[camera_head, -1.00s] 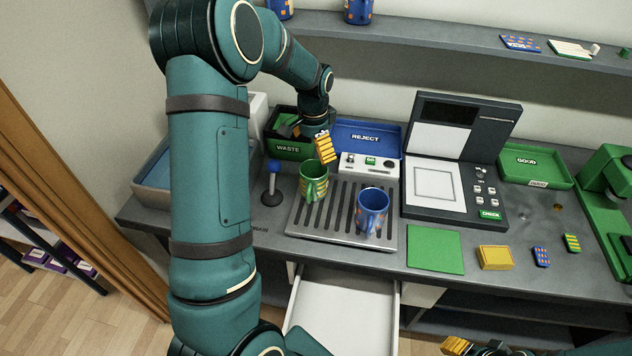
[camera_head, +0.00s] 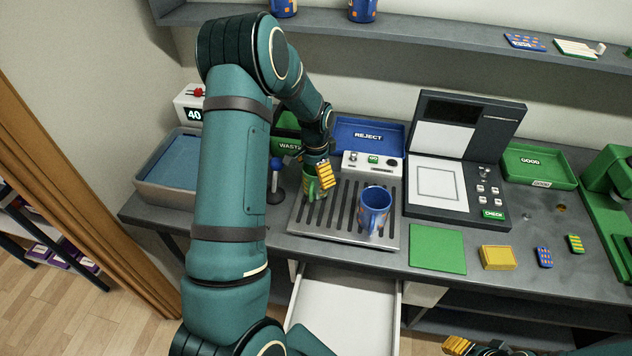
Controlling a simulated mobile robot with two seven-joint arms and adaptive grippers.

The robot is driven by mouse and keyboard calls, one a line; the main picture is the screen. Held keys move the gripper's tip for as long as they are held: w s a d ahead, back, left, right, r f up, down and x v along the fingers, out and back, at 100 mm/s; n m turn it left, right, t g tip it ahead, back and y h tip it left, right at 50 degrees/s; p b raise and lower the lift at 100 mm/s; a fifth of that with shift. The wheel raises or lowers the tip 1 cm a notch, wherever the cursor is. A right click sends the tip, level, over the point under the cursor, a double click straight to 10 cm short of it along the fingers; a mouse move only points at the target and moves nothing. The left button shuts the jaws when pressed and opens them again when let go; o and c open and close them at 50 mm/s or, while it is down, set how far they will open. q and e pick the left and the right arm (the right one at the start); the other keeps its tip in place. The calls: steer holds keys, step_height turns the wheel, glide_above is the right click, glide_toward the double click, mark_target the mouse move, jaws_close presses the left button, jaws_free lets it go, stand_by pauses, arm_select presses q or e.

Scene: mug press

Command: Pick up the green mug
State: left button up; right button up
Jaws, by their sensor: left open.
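The green mug (camera_head: 309,186) with yellow marks stands upright on the left part of the slotted grey drain tray (camera_head: 338,237). My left gripper (camera_head: 318,178) is at the mug's upper part, with its yellow fingers open. One finger shows on the right side of the mug and hides part of its rim; whether it touches the mug cannot be told. My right gripper (camera_head: 470,347) shows only in part at the bottom edge, with yellow fingertips.
A blue mug (camera_head: 373,210) stands on the same tray, to the right of the green mug. A lever with a blue knob (camera_head: 276,164) stands at the left. A white GO box (camera_head: 371,164) is behind the mugs. An open white drawer (camera_head: 343,312) juts out below.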

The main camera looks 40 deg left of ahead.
arm_select(q)
steer(key=shift+c, duration=0.3)
steer(key=c, duration=1)
